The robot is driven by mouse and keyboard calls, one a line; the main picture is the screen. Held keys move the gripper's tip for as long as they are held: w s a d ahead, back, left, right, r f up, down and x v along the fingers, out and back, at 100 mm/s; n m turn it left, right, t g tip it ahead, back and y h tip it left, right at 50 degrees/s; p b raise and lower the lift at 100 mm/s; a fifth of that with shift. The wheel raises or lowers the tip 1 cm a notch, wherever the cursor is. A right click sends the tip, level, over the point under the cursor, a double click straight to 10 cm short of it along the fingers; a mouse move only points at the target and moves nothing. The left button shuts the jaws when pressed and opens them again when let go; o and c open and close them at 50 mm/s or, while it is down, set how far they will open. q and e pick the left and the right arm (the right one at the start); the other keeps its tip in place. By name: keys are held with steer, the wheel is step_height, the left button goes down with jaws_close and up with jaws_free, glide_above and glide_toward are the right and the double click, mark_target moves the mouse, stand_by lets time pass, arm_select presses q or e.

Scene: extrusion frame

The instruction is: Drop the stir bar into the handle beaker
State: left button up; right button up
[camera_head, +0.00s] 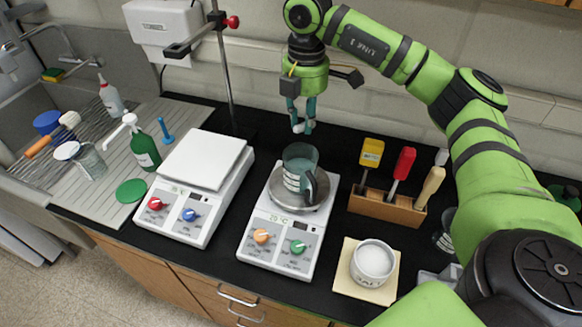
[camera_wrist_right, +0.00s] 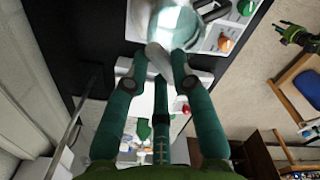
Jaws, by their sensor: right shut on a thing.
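The handle beaker (camera_head: 300,160) is clear with a dark handle and stands upright on the round plate of the right hotplate. It also shows in the right wrist view (camera_wrist_right: 184,22), just beyond the fingertips. My right gripper (camera_head: 302,127) hangs above and behind the beaker, fingers pointing down. It is shut on the small whitish stir bar (camera_wrist_right: 158,58), which sits between its fingertips (camera_wrist_right: 160,54); the fingers partly hide it. The bar appears outside the beaker. What looks like my left gripper (camera_wrist_right: 287,30) is small at the upper right of the wrist view; its jaws are unclear.
The right hotplate (camera_head: 278,238) stands beside another hotplate (camera_head: 200,160) on the black bench. A stand rod (camera_head: 224,65) rises behind them. A wooden rack (camera_head: 385,207) with several tools is at right, a white bowl (camera_head: 373,262) in front of it.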

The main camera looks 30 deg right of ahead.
mark_target(306, 175)
steer(key=shift+s+d+f+b, duration=0.15)
steer(key=shift+s+f+b, duration=0.05)
steer(key=shift+f+b, duration=0.25)
arm_select(q)
steer(key=f+b, duration=0.1)
steer(key=f, duration=0.1)
steer(key=s+f+b, duration=0.1)
steer(key=f+b, duration=0.1)
steer(key=shift+d, duration=0.15)
arm_select(e)
step_height(306, 175, down, 5)
steer(key=shift+r, duration=0.1)
arm_select(q)
steer(key=shift+w, duration=0.1)
arm_select(e)
steer(key=o, duration=0.9)
